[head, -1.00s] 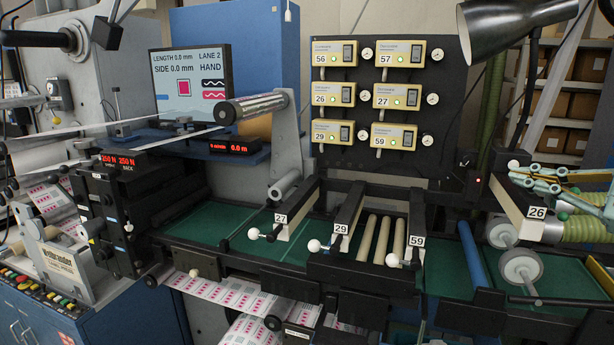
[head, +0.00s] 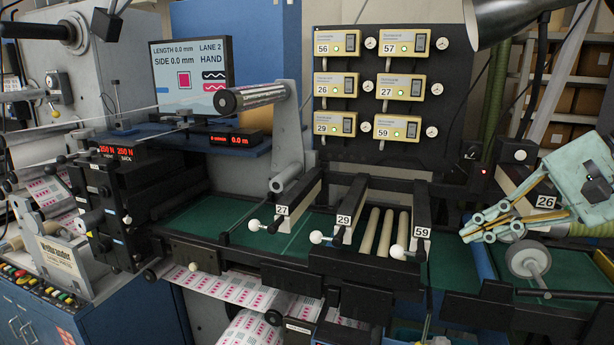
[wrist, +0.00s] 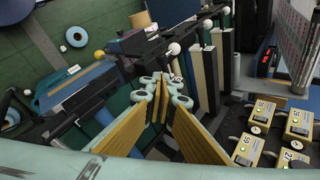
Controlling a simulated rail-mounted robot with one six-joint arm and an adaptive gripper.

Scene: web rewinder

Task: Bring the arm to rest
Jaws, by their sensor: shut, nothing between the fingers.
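My gripper (head: 477,228) is at the right of the head view, above the right end of the green bed, its pale teal body tilted with the fingers pointing down and left. In the wrist view my gripper (wrist: 162,88) shows its wood-coloured finger pads running up toward the middle. It is shut and holds nothing. In the head view the fingers overlap the area left of the arm labelled 26 (head: 546,202). I cannot tell whether they touch anything there.
The arms labelled 27 (head: 282,210), 29 (head: 344,219) and 59 (head: 422,233) end in white knobs over the green bed (head: 200,217). A grey roller (head: 528,259) is below my gripper. A black lamp (head: 520,14) hangs above. The gauge panel (head: 450,110) stands behind.

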